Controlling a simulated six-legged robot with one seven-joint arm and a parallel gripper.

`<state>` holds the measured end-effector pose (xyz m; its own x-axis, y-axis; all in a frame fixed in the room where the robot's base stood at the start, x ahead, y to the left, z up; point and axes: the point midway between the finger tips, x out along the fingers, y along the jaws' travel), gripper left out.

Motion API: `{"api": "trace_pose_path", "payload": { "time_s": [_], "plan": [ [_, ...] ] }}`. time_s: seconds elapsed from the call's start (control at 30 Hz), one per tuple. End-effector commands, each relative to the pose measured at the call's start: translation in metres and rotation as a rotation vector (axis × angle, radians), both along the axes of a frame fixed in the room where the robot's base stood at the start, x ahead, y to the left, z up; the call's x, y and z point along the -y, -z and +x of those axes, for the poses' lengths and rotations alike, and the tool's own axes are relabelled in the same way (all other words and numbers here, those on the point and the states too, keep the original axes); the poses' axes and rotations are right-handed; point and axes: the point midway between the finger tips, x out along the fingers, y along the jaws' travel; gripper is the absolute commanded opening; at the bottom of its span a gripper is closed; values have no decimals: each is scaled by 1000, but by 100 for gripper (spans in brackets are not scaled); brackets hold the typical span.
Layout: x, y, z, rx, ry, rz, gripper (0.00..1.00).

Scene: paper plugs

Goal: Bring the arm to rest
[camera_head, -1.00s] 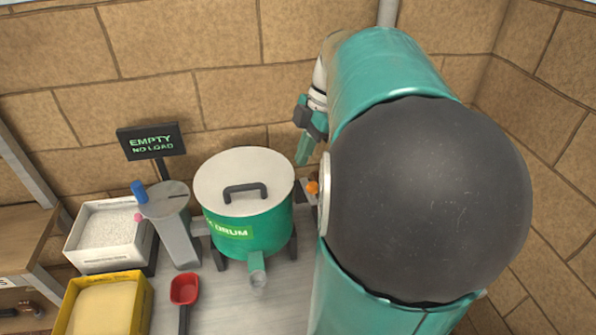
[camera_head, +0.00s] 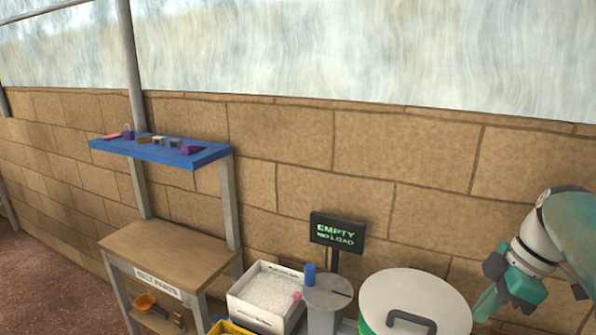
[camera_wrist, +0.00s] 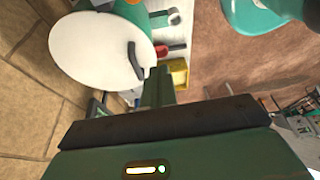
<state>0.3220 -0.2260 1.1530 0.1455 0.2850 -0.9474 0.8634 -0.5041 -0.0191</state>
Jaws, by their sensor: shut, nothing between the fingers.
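My gripper (camera_head: 484,307) is at the right of the head view, at the end of my teal and white arm. Its fingers point down and left, in front of the wall and beside the drum's lid. In the wrist view my gripper (camera_wrist: 160,75) shows as dark green fingers, close together with nothing between them. The round white drum lid (camera_wrist: 92,50) with its dark handle lies to the left of the fingers there. The same lid (camera_head: 440,292) is cut by the lower edge of the head view.
A sign reading "EMPTY NO LOAD" (camera_head: 337,231) stands behind a grey post (camera_head: 328,292) and a white bin (camera_head: 252,306). A wooden bench (camera_head: 165,245) with a blue shelf (camera_head: 205,158) stands left. A yellow tray (camera_wrist: 180,72) and red scoop (camera_wrist: 175,48) show in the wrist view.

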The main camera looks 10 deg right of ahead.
Motion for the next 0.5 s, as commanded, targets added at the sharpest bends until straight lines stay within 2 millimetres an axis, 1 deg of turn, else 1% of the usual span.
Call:
{"api": "trace_pose_path", "payload": {
  "time_s": [0.03,0.2,0.37,0.5],
  "plan": [
    [-18,0,1,-5,47,-8,0],
    [-75,6,3,-20,273,-39,0],
    [-125,14,-2,1,493,-52,0],
    [-166,23,-11,44,682,-43,0]
  ]
}}
